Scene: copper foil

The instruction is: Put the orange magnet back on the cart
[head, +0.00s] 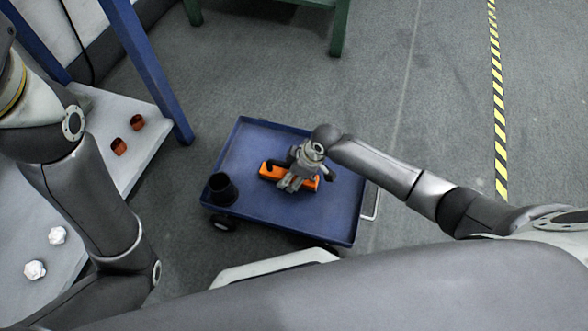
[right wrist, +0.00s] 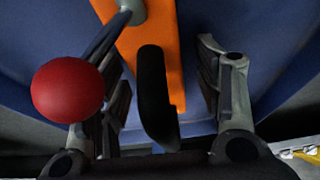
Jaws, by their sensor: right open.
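The orange magnet (head: 268,172) lies on the blue cart (head: 257,139), near its middle, partly hidden by my right gripper (head: 292,182). In the right wrist view the orange magnet (right wrist: 169,38) has a black handle and a grey lever ending in a red knob (right wrist: 67,90). The open fingers of my right gripper (right wrist: 165,85) stand on either side of the black handle, apart from it. The lever and knob are beside the left finger. My left arm (head: 85,195) is at the left in the head view; its gripper is out of view.
A black cup-like cylinder (head: 222,189) stands at the cart's left front corner. A white shelf (head: 110,165) with blue posts on the left holds copper-coloured pieces (head: 137,122) and white crumpled pieces (head: 35,270). The floor right of the cart is clear up to a yellow-black stripe (head: 498,110).

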